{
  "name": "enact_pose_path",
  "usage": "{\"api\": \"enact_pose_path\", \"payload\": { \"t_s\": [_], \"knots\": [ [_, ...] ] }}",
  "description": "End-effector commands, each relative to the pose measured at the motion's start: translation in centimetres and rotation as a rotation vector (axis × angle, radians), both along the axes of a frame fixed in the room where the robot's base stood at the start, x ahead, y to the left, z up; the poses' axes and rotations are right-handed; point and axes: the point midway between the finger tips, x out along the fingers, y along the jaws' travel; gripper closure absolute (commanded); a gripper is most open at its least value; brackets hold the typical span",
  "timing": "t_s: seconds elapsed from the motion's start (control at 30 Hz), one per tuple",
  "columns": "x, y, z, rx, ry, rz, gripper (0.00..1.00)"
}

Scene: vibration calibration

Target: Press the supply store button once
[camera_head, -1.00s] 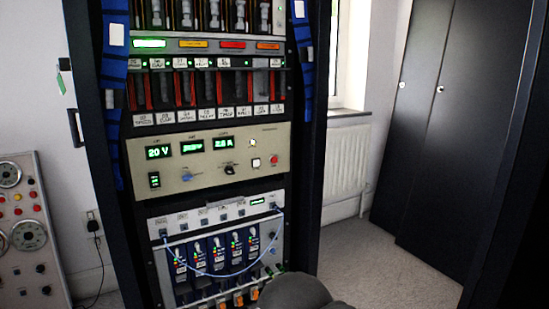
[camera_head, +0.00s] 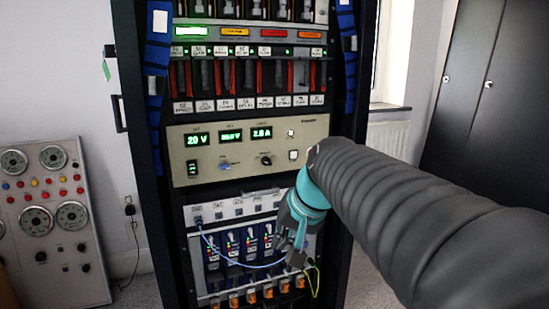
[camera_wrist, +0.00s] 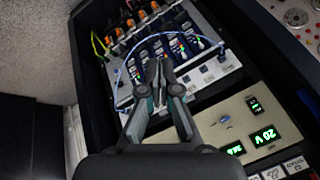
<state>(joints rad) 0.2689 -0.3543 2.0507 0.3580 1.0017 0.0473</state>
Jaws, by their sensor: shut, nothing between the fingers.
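My gripper (camera_head: 298,250) is shut and empty, below this panel and before the lower module's right side. In the wrist view, my gripper's fingertips (camera_wrist: 158,66) point at the lower modules. The supply panel (camera_wrist: 240,120) shows at lower right there, partly hidden by my gripper.
A lower white panel (camera_head: 235,207) and blue modules (camera_head: 231,246) with a looping blue cable are close to my gripper. A yellow-green wire (camera_head: 317,280) hangs at right. A grey gauge panel (camera_head: 50,222) stands left; dark cabinets (camera_head: 490,100) stand right.

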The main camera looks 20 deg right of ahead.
Motion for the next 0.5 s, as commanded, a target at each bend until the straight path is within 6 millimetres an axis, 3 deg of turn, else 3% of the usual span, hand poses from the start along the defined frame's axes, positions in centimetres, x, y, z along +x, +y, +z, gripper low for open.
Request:
{"api": "enact_pose_path", "payload": {
  "t_s": [0.1, 0.3, 0.5],
  "knots": [
    [5.0, -3.1, 1.8, 0.116, -0.013, -0.1, 1.0],
    [12.0, -9.2, 4.3, 0.3, -0.062, -0.238, 1.0],
    [16.1, -14.3, 5.7, 0.422, -0.11, -0.319, 1.0]
  ]
}}
